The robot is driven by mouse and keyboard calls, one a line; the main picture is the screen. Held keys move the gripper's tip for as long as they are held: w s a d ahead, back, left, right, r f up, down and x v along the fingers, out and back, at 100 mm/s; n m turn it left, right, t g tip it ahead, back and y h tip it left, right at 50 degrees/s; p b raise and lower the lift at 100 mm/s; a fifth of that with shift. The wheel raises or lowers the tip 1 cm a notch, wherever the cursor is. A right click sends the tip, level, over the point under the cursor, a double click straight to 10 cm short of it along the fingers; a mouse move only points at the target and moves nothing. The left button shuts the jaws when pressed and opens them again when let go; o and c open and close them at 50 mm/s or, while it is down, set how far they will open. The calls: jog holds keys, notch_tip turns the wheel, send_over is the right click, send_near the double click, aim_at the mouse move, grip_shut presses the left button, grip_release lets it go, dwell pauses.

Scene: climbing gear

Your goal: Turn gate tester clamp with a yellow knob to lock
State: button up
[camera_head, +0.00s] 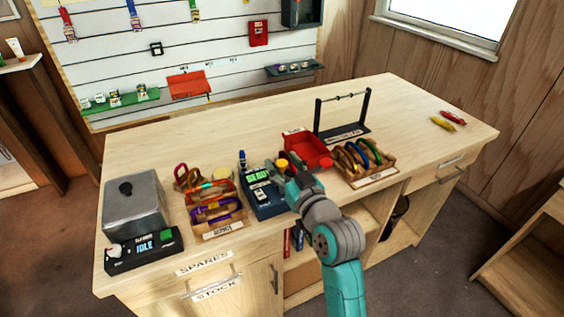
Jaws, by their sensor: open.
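The gate tester (262,207) is a dark blue box with a lit green display, near the front middle of the bench. A yellow knob (282,163) shows at its back right, by the tip of my gripper. My gripper (283,166) is open, with its dark fingers close around or beside the knob; contact cannot be told at this size. My teal and grey arm comes in from the lower right and hides the tester's right side and most of the clamp. The knob's turn position cannot be read.
A wooden tray of carabiners (217,226) stands left of the tester, with a grey metal box (135,207) beyond it. A red bin (322,155), another carabiner tray (384,173) and a black stand (368,108) are to the right. The bench's right end is mostly clear.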

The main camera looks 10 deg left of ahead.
jog(key=shift+w+a, duration=0.25)
jog(key=shift+w, duration=0.1)
grip_shut()
